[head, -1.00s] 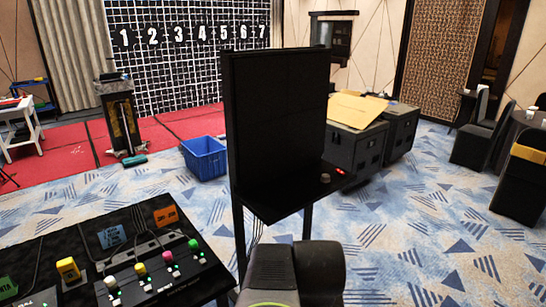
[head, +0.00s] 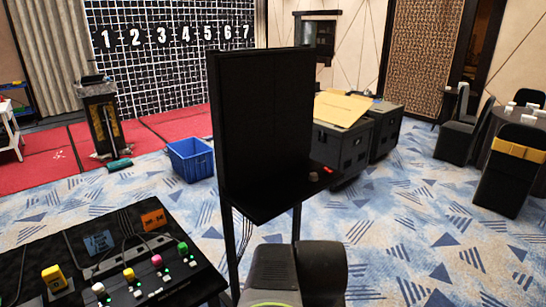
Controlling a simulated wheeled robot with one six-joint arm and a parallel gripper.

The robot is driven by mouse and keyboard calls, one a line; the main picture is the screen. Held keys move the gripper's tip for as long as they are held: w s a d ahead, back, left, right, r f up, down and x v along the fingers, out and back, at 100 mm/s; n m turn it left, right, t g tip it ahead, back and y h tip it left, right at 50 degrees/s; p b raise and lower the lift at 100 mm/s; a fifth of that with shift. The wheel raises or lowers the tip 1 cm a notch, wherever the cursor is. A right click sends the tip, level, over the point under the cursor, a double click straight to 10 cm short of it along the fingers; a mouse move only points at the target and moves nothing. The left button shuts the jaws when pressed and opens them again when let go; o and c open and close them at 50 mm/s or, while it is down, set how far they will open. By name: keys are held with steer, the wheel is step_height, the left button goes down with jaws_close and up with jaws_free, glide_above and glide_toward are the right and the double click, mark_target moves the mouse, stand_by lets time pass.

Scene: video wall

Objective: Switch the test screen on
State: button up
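A tall black screen panel (head: 265,120), dark and blank, stands upright on dark legs in the middle of the head view. A black shelf (head: 270,200) juts out from its lower edge. A small brownish knob (head: 313,176) sits near the shelf's right end. A small red spot (head: 327,169) shows just beyond it; I cannot tell whether it is on the shelf or behind it. Part of my arm shows at the bottom centre, in front of the stand. My gripper is not in view.
A black control desk (head: 190,280) with coloured knobs stands at the lower left. A blue crate (head: 190,160) is on the floor behind it. Dark cases (head: 345,145) stand behind the screen, and chairs (head: 512,180) at the right. The carpet at the lower right is clear.

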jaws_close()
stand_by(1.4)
